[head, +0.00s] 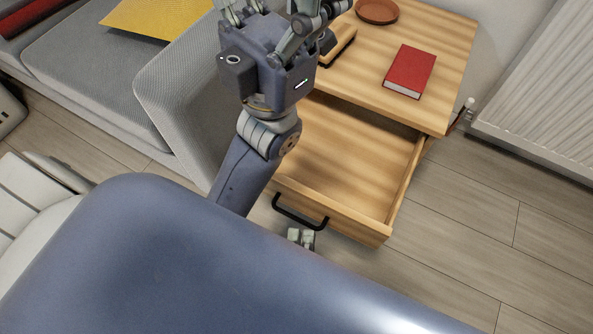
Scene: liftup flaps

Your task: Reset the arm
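My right gripper (268,12) is at the top centre, above the sofa arm and the left edge of the wooden cabinet. Its fingers are spread wide apart, and nothing shows between them; the top edge of the picture cuts them off. Its arm (240,178) rises from below, in front of the drawer's left side. A small pale gripper part (301,238), which looks like my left gripper, shows just below the drawer handle. The big blue arm link hides the rest of it, so its opening cannot be seen.
The cabinet drawer (345,160) is pulled out and looks empty, with a black handle (300,212). On the cabinet top (450,45) are a red book (410,71), a brown dish (377,11) and a partly hidden wooden object (340,46). A grey sofa (95,75) stands left, a radiator (545,85) right.

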